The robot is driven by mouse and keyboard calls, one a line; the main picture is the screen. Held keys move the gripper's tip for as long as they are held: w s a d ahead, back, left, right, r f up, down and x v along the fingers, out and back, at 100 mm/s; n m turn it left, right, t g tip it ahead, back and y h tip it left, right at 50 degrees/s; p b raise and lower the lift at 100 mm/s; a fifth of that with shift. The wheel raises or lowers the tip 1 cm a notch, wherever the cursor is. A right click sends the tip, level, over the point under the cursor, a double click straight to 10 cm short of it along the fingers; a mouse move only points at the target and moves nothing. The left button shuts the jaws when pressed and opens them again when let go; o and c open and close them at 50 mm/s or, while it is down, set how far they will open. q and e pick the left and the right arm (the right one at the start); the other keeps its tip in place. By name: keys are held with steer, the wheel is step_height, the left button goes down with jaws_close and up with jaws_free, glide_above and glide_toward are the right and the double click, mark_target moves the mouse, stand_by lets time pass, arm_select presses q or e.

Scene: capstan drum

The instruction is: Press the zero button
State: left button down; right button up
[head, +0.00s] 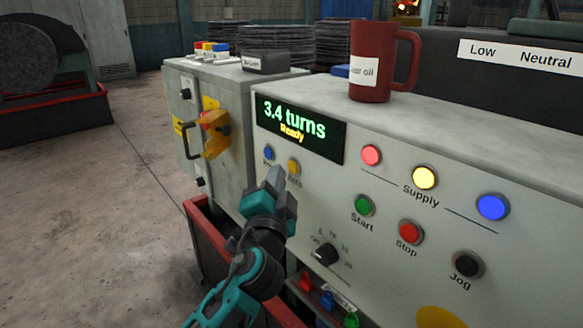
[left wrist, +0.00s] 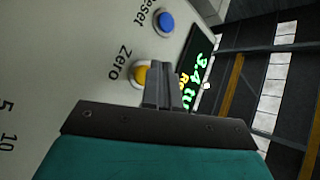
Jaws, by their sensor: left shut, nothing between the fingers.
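The zero button is a yellow round button (head: 293,166) with "Zero" printed under it, below the left part of the display. It also shows in the left wrist view (left wrist: 140,75), partly hidden behind the fingers. My left gripper (head: 277,178) is shut and empty, just below and left of the button in the head view. In the left wrist view its fingertips (left wrist: 162,66) overlap the button's right side. I cannot tell whether they touch it. The display (head: 300,125) reads "3.4 turns" and "Ready". My right gripper is not in view.
A blue reset button (head: 268,152) sits beside the zero button. Start (head: 364,205), Stop (head: 410,231) and Jog (head: 467,264) buttons, supply lamps and a dial (head: 326,254) are on the same panel. A red mug (head: 383,62) stands on top. A cabinet (head: 222,110) stands left.

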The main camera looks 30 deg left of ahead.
arm_select(q)
steer(key=shift+w, duration=0.15)
stand_by(0.3)
steer(key=shift+w+d, duration=0.15)
steer(key=shift+w, duration=0.1)
steer(key=shift+w+d, duration=0.2)
steer(key=shift+w, duration=0.2)
stand_by(0.6)
steer(key=shift+s, duration=0.1)
steer(key=shift+s+a, duration=0.3)
steer(key=shift+s, duration=0.4)
steer(key=shift+s+a, duration=0.35)
steer(key=shift+s, duration=0.4)
steer(key=shift+s+a, duration=0.3)
steer(key=shift+s, duration=0.5)
steer(key=shift+s+a, duration=0.35)
steer(key=shift+s, duration=0.4)
